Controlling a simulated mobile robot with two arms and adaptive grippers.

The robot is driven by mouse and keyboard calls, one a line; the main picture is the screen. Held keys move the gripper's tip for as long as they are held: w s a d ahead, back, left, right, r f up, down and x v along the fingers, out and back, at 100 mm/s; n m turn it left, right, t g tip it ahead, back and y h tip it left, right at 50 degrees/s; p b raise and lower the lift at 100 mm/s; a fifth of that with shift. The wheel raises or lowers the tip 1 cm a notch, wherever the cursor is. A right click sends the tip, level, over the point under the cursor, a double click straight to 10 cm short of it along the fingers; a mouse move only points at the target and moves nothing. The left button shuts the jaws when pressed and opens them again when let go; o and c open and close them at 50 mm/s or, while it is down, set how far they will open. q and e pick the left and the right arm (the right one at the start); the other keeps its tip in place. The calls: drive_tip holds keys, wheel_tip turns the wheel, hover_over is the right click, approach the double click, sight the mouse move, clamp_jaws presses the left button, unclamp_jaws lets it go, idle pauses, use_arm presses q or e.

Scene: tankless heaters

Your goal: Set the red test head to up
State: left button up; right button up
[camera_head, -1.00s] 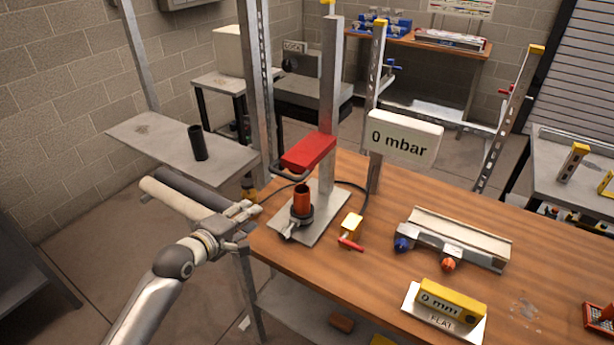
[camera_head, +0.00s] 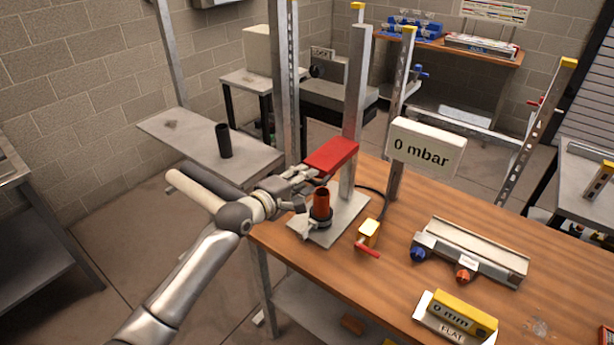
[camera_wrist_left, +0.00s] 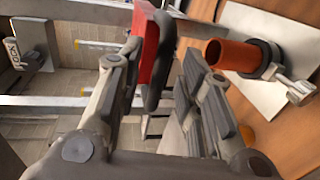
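The red test head (camera_head: 331,156) is a red block on an upright metal post (camera_head: 356,100), above an orange-red pipe (camera_head: 321,198) that stands in a dark collar on a grey plate. In the left wrist view the red head (camera_wrist_left: 147,45) shows with its dark handle (camera_wrist_left: 160,65). My left gripper (camera_head: 312,175) is at the handle side of the head. In the left wrist view its two fingers (camera_wrist_left: 160,58) are apart, with the handle between them; I cannot tell whether they touch it. My right gripper is not in view.
A yellow valve with a red lever (camera_head: 369,235) sits right of the plate on the wooden bench (camera_head: 400,270). A sign reading 0 mbar (camera_head: 426,147) stands behind. A metal fixture (camera_head: 470,252) and a yellow 0 mm gauge (camera_head: 463,312) lie further right. A black tube (camera_head: 223,141) stands on a grey shelf.

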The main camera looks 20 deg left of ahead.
use_arm(q)
drive_tip(key=shift+x, duration=0.85)
drive_tip(key=shift+c, duration=0.4)
clamp_jaws()
